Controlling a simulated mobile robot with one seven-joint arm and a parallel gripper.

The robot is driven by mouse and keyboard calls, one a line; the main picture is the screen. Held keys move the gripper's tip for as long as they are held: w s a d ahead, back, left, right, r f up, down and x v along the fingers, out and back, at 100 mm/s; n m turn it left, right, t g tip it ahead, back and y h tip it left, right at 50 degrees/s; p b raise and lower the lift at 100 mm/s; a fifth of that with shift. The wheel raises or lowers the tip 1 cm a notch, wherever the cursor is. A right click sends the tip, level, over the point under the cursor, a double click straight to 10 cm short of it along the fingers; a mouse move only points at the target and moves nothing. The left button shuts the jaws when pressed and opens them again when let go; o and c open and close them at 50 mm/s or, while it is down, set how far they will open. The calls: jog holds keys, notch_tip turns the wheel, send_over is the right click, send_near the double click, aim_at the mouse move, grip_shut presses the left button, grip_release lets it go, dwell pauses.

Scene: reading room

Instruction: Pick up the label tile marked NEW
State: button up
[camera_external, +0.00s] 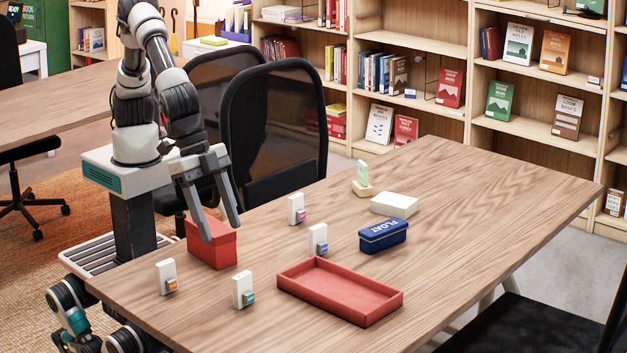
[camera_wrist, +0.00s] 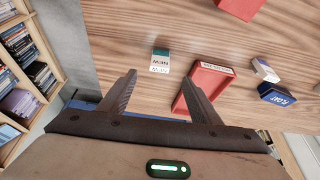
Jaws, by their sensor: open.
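The label tile marked NEW (camera_wrist: 159,67) is a small white piece with a teal part at its far end. In the wrist view it lies just beyond the gap between my fingertips. In the external view, a white tile with a teal clip (camera_external: 242,287) stands near the table's front edge and seems to be the same one; its lettering cannot be read there. My gripper (camera_external: 223,232) is open and empty, pointing down in front of the red box. It also shows in the wrist view (camera_wrist: 159,78), with its fingers apart and not touching the tile.
Other white tiles have orange (camera_external: 166,275), blue (camera_external: 318,238) and magenta (camera_external: 296,207) clips. A red box (camera_external: 213,246), a red tray (camera_external: 385,308) and a navy FLOAT box (camera_external: 384,236) stand nearby. The wooden table's (camera_external: 490,205) right side is clear.

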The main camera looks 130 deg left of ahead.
aim_at(239, 276)
jog(key=b+x, duration=0.2)
jog(key=x, duration=0.8)
jog(key=shift+f, duration=0.35)
jog(key=x, duration=0.2)
jog(key=b+x, duration=0.1)
jog(key=x, duration=0.1)
jog(key=shift+w+a+f, duration=0.1)
jog(key=shift+w+f, duration=0.05)
jog(key=shift+w, duration=0.25)
jog(key=c, duration=1.1)
